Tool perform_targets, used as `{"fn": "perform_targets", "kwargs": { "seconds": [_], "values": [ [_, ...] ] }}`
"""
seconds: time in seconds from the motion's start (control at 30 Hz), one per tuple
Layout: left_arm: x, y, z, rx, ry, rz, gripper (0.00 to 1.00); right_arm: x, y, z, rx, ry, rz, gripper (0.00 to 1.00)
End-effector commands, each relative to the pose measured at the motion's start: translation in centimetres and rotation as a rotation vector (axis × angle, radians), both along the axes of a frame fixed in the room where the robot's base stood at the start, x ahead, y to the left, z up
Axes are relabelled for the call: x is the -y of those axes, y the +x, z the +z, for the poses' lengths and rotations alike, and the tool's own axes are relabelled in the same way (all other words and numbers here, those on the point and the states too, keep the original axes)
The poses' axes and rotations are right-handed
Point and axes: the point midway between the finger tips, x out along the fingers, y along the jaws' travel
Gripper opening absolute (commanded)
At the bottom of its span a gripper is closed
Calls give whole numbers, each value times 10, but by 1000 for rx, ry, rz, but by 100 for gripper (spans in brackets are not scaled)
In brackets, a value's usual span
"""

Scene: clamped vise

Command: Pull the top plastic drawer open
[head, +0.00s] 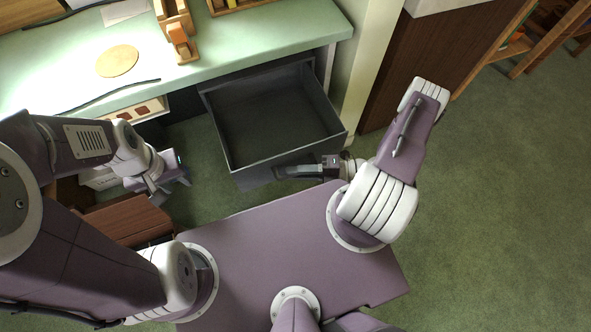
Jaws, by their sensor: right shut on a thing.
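The dark grey plastic drawer (335,117) is pulled well out from under the green worktop, and its inside looks empty. My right gripper (318,170) is at the front of the drawer, shut on the drawer's front handle (285,173); the gripper hides part of it. My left gripper (160,185) is left of the drawer, low under the worktop's front edge and apart from the drawer. Its fingertips are too small and dark to tell their opening.
The green worktop (250,40) carries a round wooden disc (117,61) and a wooden holder (181,42). A brown wooden box (125,220) is below my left gripper. A pale post (368,75) stands right of the drawer. Green floor (500,200) at the right is clear.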

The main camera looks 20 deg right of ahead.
Motion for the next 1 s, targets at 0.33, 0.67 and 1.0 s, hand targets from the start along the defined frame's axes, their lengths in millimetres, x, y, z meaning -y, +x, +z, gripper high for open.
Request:
{"fn": "perform_targets", "kwargs": {
  "seconds": [0.33,0.67,1.0],
  "values": [
    [0,0,0,0,0,0,36,0,0,0,1,0,0,0],
    [0,0,0,0,0,0,36,0,0,0,1,0,0,38],
    [0,0,3,0,0,0,36,17,-4,3,3,-2,-7,38]
  ]
}}
